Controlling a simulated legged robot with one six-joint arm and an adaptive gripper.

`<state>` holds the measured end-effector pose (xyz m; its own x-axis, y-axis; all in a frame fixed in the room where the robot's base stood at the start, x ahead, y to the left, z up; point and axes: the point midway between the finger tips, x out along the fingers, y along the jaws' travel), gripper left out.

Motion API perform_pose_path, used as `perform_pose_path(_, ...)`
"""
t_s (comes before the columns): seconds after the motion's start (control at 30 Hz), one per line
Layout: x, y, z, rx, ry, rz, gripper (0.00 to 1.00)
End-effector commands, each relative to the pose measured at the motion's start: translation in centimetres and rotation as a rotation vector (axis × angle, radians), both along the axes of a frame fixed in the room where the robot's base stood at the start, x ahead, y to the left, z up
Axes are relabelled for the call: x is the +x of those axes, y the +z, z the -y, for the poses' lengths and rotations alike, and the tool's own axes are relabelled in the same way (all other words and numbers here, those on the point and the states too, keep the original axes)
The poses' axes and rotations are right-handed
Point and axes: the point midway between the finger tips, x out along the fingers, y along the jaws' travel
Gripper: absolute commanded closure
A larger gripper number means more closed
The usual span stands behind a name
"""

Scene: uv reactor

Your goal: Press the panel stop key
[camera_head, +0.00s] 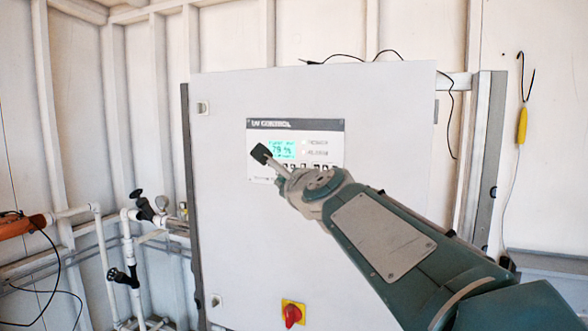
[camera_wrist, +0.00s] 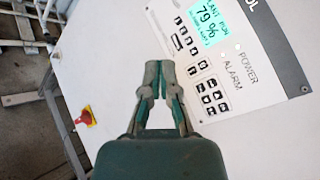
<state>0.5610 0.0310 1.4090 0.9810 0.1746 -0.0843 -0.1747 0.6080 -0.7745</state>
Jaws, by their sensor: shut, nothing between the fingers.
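The control panel (camera_head: 334,127) is a light plate with a dark header, set in a large pale cabinet door. Its cyan display (camera_wrist: 206,21) reads 79 %. Black-and-white keys sit in two groups: one (camera_wrist: 190,42) below the display, the other (camera_wrist: 211,97) below the POWER and ALARM lights. The key symbols are too small to tell which one is the stop key. My gripper (camera_wrist: 161,68) is shut and empty, its tips just left of the keys in the wrist view. In the head view my gripper (camera_head: 262,154) overlaps the panel's left part; contact cannot be told.
A red rotary switch (camera_head: 292,315) on a yellow plate is low on the cabinet door (camera_head: 230,250); it also shows in the wrist view (camera_wrist: 86,117). White pipes with black valves (camera_head: 143,207) stand at left. A yellow-handled cable (camera_head: 522,125) hangs at right.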

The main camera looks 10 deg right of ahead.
Motion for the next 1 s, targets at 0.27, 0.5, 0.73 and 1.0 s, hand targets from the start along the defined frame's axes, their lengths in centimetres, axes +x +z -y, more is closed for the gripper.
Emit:
perform_pose_path(0.27, 0.4, 0.4, 0.1, 0.042, -0.011, 0.007, 1.0)
perform_pose_path(0.5, 0.9, 0.3, 0.5, 0.041, -0.012, 0.005, 1.0)
perform_pose_path(0.73, 3.1, 0.3, 2.2, 0.04, -0.013, 0.005, 1.0)
perform_pose_path(1.0, 5.9, 0.3, 4.1, 0.039, -0.011, 0.005, 1.0)
